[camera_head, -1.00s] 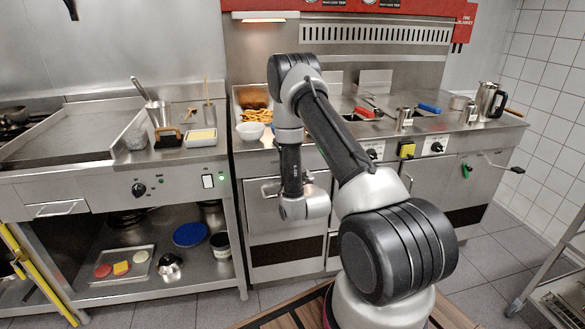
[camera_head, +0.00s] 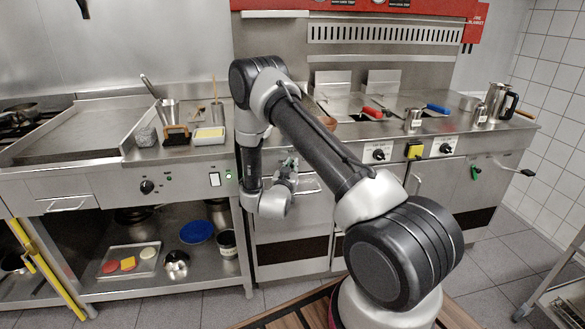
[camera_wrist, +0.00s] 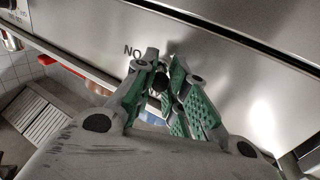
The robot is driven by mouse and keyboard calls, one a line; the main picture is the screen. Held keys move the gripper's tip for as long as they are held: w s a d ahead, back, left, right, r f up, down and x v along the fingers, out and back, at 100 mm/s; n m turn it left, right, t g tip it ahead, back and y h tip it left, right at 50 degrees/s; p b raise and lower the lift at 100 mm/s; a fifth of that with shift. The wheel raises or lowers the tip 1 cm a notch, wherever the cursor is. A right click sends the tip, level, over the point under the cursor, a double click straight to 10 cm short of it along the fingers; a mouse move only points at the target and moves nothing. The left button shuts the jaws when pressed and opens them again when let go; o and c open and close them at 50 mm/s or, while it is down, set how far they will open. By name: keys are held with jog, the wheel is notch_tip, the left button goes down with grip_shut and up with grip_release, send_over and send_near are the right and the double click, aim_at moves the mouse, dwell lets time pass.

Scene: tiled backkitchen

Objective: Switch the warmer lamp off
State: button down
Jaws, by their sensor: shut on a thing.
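The warmer lamp hood (camera_head: 275,13) is a pale bar on the back wall, above the steel counter at the top of the head view; whether it glows cannot be told surely. My gripper (camera_head: 287,164) is at the front panel (camera_head: 315,165) of the middle steel unit, partly behind my arm. In the wrist view, my gripper (camera_wrist: 163,75) has green-padded fingers close together against the steel panel (camera_wrist: 95,28). They are shut on a small dark control (camera_wrist: 160,82), mostly hidden between them. Panel lettering starting "NO" shows beside the fingertips; the rest is covered.
A white rocker switch (camera_head: 215,180) is on the griddle unit to the left. Pots and a steel jug (camera_head: 503,103) stand on the right counter.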

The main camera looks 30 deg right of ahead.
jog(key=c, duration=1.4)
grip_release()
jog(key=shift+o, duration=0.2)
jog(key=v, duration=1.2)
